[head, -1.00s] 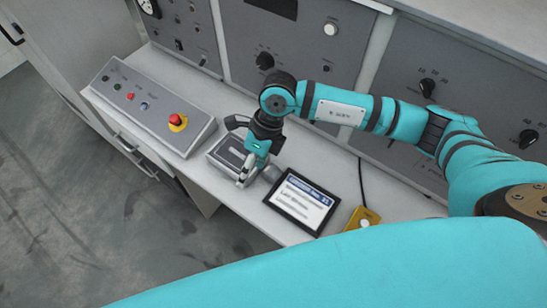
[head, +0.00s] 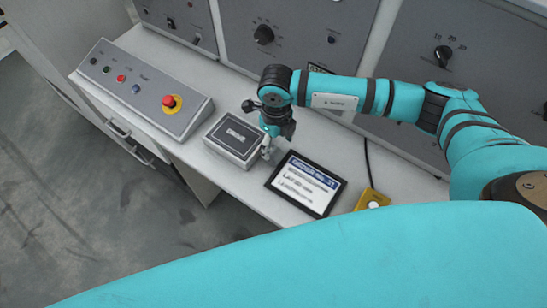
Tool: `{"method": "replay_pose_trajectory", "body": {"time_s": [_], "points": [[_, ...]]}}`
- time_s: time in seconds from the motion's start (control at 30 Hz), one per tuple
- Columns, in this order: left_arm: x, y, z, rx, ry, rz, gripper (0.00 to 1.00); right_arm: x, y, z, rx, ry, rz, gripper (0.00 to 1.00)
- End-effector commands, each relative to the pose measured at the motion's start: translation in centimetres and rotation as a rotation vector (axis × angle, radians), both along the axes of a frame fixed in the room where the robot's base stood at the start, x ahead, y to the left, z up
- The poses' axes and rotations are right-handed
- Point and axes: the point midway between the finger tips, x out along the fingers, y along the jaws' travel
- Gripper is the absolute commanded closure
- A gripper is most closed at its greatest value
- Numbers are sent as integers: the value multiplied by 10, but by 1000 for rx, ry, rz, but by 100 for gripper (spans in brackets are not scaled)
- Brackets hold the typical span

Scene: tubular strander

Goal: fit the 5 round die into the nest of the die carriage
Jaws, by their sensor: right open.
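My right gripper (head: 268,152) is in the head view, low over the white bench at the right edge of a grey box. It points down and is open. I cannot tell whether it touches the box. The grey box (head: 237,158) has a dark top plate with a lighter oblong label or slot (head: 237,134). I cannot make out the round die, and I cannot tell which thing is the die carriage or its nest. My left gripper is not in view.
A control panel (head: 140,88) with a red emergency button (head: 170,102) stands left of the box. A framed screen (head: 304,184) and a yellow box (head: 371,200) lie to the right. Grey cabinets with knobs (head: 263,34) rise behind. The bench edge is in front.

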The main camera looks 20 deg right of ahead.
Motion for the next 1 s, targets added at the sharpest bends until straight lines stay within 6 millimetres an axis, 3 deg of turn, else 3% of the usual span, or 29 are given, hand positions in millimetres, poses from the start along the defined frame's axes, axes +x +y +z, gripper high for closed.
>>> {"method": "replay_pose_trajectory", "body": {"time_s": [0.17, 0.43, 0.7, 1.0], "points": [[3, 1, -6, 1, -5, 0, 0, 0, 2, -11, 1, 1, 1, 35], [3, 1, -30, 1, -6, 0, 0, 1, 6, -52, 0, 0, 1, 35], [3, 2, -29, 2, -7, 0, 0, 1, 6, -53, 0, 0, 1, 35], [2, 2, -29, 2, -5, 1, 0, 1, 6, -52, 1, -1, 1, 74]]}}
